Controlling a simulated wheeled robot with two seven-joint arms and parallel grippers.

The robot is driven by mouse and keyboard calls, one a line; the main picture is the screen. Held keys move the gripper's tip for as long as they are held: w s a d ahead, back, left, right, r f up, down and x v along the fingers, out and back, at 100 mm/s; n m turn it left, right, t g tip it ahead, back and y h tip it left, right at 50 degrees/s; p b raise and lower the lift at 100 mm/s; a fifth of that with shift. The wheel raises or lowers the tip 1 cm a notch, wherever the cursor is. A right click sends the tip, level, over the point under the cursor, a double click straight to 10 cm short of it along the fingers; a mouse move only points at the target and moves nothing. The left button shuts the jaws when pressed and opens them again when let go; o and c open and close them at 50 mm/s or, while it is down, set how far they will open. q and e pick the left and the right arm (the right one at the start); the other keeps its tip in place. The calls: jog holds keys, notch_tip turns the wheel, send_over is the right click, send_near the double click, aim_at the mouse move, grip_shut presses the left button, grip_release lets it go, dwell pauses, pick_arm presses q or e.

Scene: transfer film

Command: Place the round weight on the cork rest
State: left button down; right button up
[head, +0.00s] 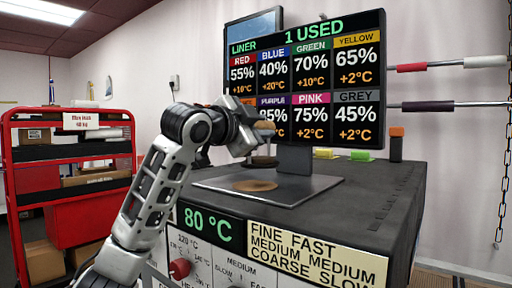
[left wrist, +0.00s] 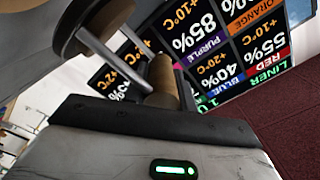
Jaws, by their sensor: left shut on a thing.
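The round weight is a dark grey disc (head: 261,161) with a tan, wood-like handle, hanging from my left gripper (head: 253,128) in the head view. In the left wrist view, the round weight (left wrist: 75,28) fills the upper left, and thin metal rods run from it to the tan handle (left wrist: 163,78) at the jaws. My left gripper is shut on that handle. The cork rest looks like a flat brown disc (head: 254,186) on a grey metal plate. The weight is above the cork rest, with a visible gap. My right gripper is in neither view.
The grey plate (head: 292,192) lies on a dark bench top (head: 372,186). A display screen (head: 305,80) stands close behind the weight. A red cart (head: 68,200) stands left.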

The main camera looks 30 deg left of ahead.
aim_at(256, 157)
pick_arm(q)
jog(key=shift+s+a+f, duration=0.15)
jog(key=shift+a+f, duration=0.15)
jog(key=shift+a, duration=0.05)
notch_tip(256, 157, down, 3)
jog(key=shift+a, duration=0.1)
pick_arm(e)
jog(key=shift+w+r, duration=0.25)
pick_arm(q)
jog(key=shift+f, duration=0.1)
jog(key=shift+f+b, duration=0.1)
jog(key=shift+b, duration=0.2)
jog(key=c, duration=1.1)
grip_release()
jog(key=shift+f, duration=0.1)
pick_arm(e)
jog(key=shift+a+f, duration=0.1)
